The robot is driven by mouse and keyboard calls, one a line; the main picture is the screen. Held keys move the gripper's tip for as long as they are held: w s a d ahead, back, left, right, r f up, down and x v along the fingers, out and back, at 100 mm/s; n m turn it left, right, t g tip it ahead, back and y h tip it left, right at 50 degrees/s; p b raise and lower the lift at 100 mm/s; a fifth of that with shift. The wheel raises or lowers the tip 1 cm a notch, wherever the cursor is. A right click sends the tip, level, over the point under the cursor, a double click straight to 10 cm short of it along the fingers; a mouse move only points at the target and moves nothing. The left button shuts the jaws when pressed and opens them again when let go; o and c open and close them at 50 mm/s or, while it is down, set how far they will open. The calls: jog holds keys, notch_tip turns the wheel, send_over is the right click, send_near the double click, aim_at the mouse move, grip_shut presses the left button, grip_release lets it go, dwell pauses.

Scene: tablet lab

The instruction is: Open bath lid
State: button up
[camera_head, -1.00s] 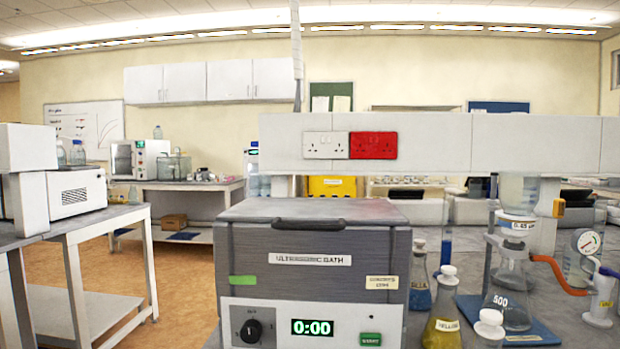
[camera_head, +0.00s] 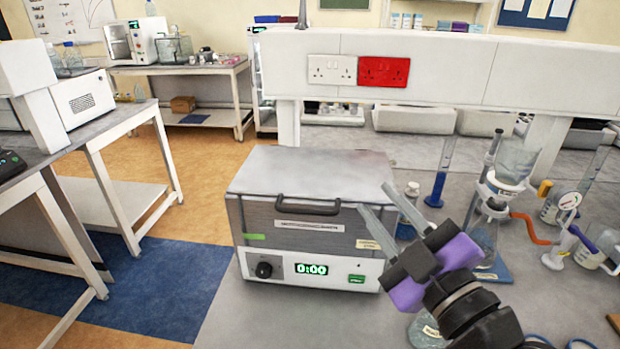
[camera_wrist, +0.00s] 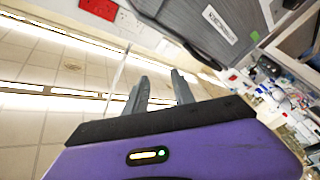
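The ultrasonic bath (camera_head: 310,225) stands on the bench in the head view, a grey box with a white front panel, a knob and a display reading 0:00. Its grey lid (camera_head: 310,172) is down, with a dark bar handle (camera_head: 308,207) along the front edge. My gripper (camera_head: 376,207) is at the bath's front right corner, with its two grey fingers apart and nothing between them. In the wrist view the gripper (camera_wrist: 160,92) is also open, and the lid handle (camera_wrist: 190,45) shows beyond the fingers, tilted in the picture. The fingers appear apart from the handle.
Flasks, a blue-based cylinder (camera_head: 437,188) and a filter flask on a stand (camera_head: 490,215) crowd the right of the bath. A white socket panel (camera_head: 440,68) runs behind it. The bench front left of my arm is clear.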

jog(key=a+n+g+y, duration=0.2)
jog(key=a+n+g, duration=0.15)
jog(key=n, duration=0.25)
jog(key=n+g, duration=0.2)
jog(key=n, duration=0.2)
send_near(308, 212)
jog(key=x, duration=0.3)
jog(key=shift+p+x, duration=1)
jog(key=shift+x, duration=2.8)
jog(key=shift+d+f, duration=0.1)
jog(key=shift+f, duration=0.05)
grip_shut()
